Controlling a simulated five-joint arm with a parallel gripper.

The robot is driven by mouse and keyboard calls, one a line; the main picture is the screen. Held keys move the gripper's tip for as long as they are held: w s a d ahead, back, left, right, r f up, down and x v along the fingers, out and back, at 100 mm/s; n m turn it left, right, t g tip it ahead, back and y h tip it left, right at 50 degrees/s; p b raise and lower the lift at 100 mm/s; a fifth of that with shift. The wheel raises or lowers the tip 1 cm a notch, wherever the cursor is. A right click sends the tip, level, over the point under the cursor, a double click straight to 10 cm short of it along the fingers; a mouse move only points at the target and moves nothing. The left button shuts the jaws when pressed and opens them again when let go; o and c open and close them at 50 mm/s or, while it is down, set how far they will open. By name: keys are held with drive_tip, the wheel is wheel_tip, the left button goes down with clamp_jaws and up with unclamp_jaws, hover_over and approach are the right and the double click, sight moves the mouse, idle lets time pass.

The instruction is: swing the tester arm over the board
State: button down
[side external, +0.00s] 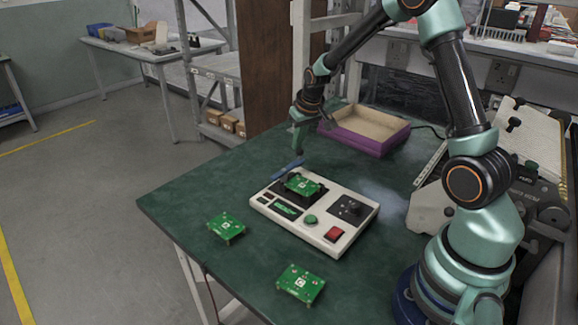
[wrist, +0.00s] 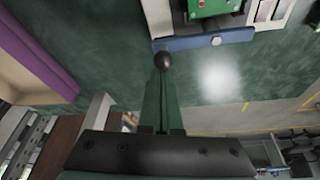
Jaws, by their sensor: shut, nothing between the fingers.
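The white tester (side external: 341,222) stands on the green table, with a green board (side external: 302,184) in its dark nest. The board also shows at the top of the wrist view (wrist: 212,8). The blue tester arm (side external: 287,169) lies along the tester's far edge, beside the board and not over it. In the wrist view the blue arm (wrist: 190,43) has a pale round spot on it and a dark ball knob (wrist: 163,60) at its left end. My gripper (side external: 297,151) is shut and empty, pointing down just beyond the blue arm. Its fingertips (wrist: 161,78) appear right at the knob; I cannot tell whether they touch.
Two loose green boards lie on the table, one left of the tester (side external: 226,227) and one in front (side external: 300,284). A purple-sided tray (side external: 366,140) stands behind, to the right of my gripper.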

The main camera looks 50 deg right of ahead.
drive_tip(key=shift+s, duration=0.15)
drive_tip(key=shift+s+m, duration=0.9)
drive_tip(key=shift+m, duration=0.6)
drive_tip(key=shift+s+a, duration=0.15)
drive_tip(key=shift+s, duration=0.35)
drive_tip(key=shift+s+a, duration=0.15)
drive_tip(key=shift+s, duration=0.35)
drive_tip(key=shift+s+a, duration=0.4)
drive_tip(key=shift+s, duration=0.25)
drive_tip(key=shift+s+a, duration=0.1)
